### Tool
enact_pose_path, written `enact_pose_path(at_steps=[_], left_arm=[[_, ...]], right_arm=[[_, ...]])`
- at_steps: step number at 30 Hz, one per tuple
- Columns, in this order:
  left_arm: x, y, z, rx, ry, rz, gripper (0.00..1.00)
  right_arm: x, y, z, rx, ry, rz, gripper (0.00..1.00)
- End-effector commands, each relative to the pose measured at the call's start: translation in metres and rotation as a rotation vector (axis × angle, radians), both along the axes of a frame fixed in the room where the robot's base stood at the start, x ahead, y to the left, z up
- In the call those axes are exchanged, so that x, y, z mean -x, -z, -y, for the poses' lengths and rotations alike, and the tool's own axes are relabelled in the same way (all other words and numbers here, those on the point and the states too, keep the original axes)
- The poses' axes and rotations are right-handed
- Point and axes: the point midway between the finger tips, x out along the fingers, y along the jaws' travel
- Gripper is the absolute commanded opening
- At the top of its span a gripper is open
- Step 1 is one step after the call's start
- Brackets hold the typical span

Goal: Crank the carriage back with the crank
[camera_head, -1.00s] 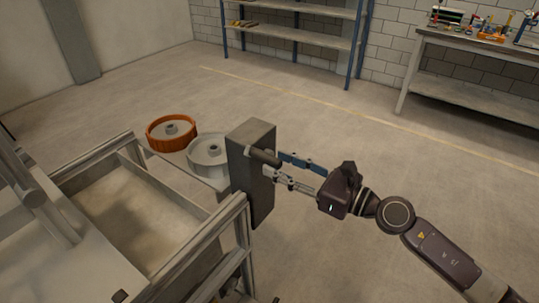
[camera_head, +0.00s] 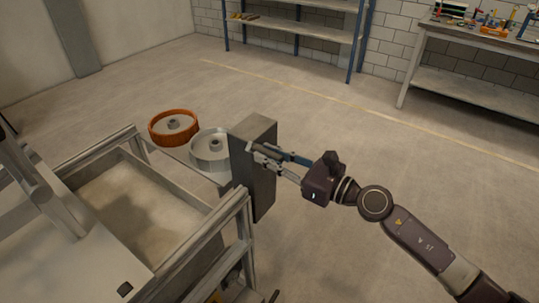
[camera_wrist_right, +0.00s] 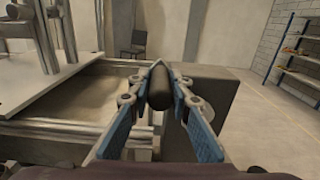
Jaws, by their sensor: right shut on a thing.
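My right gripper (camera_head: 264,154) is shut on the crank handle, a short dark cylinder on the side of the grey box (camera_head: 262,185). In the right wrist view the crank handle (camera_wrist_right: 160,90) sits between the two blue-padded fingers, with the fingertips (camera_wrist_right: 159,72) near its far end. The grey box (camera_wrist_right: 212,88) stands just beyond and to the right there. The sandbed (camera_head: 140,205) lies left of the box in a metal frame. A pale board with an upright beam (camera_head: 50,200) stands over its left side; I cannot tell whether this is the carriage. My left gripper is not in view.
A shelf rack (camera_head: 300,27) and a workbench (camera_head: 470,90) stand at the back wall. The floor between is clear.

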Motion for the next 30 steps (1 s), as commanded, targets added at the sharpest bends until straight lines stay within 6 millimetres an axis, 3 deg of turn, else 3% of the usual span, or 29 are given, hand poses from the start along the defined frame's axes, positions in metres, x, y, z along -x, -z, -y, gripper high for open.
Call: enact_pose_path(at_steps=[20,30], left_arm=[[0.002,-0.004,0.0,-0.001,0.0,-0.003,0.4],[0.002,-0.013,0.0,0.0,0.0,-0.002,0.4]], right_arm=[[-0.005,-0.006,0.004,-0.031,0.004,-0.038,0.0],[-0.014,-0.02,0.011,-0.095,0.009,-0.114,0.0]])
